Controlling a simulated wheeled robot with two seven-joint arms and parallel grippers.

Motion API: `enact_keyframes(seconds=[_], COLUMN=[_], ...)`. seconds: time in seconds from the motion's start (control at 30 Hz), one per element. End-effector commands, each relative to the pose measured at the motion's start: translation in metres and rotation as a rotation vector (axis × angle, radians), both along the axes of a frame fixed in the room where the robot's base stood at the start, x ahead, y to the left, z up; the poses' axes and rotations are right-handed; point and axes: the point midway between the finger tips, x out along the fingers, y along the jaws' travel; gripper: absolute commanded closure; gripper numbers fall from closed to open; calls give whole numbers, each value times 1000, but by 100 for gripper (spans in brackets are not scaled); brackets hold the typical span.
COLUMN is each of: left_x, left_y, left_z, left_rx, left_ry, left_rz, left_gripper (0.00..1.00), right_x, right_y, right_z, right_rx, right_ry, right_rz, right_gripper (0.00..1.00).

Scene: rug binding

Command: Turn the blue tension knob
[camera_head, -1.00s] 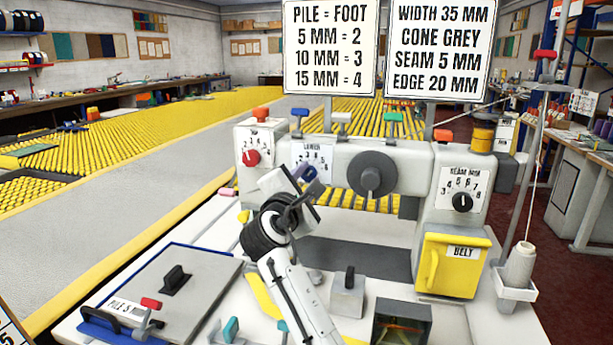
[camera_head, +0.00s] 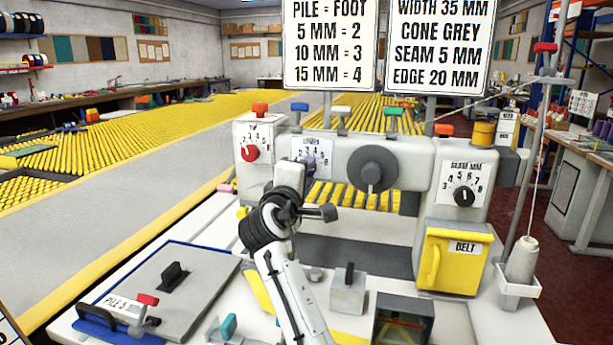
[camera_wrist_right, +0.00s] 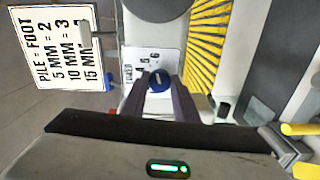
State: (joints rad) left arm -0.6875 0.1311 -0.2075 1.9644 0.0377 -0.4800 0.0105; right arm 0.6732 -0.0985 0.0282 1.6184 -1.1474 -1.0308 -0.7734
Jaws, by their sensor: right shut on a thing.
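The blue tension knob (camera_wrist_right: 158,82) shows in the right wrist view, on a white dial plate (camera_wrist_right: 146,65) with numbers. In the head view the dial plate (camera_head: 318,150) reads LOWER, and the knob is mostly hidden by my right gripper (camera_head: 302,172). My right gripper also shows in the right wrist view (camera_wrist_right: 159,88), with its two dark fingers on either side of the knob, shut on it. The knob has a pale pointer mark on its face. My left gripper is not in view.
A red knob (camera_head: 250,153) stands to the left of the dial. A large grey knob (camera_head: 372,170) is to the right, and a black seam knob (camera_head: 464,197) further right. A yellow belt cover (camera_head: 452,262) and thread cone (camera_head: 522,260) stand at the right.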

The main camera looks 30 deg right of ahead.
Motion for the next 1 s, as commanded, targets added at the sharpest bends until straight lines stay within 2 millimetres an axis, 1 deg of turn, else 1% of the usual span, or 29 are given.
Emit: enact_keyframes(seconds=[0.03, 0.53, 0.57, 0.63, 0.67, 0.9, 1.0], left_x=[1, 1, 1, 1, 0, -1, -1], left_y=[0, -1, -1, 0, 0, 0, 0], left_z=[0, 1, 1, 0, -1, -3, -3], left_rx=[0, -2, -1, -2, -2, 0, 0], left_ry=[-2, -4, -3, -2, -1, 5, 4], left_rz=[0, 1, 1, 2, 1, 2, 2], left_gripper=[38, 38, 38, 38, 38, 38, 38], right_x=[0, 0, 0, 0, 0, 0, -2], right_y=[1, 1, 1, 1, 1, 1, 4], right_z=[-3, -3, -3, -3, -2, -1, -1], right_rx=[9, 20, 20, 19, 19, 15, 15], right_ry=[-1, -13, -13, -13, -13, -15, -15], right_rz=[1, 1, 1, 1, 1, 0, 1], right_gripper=[96, 96, 68, 56, 55, 55, 55])
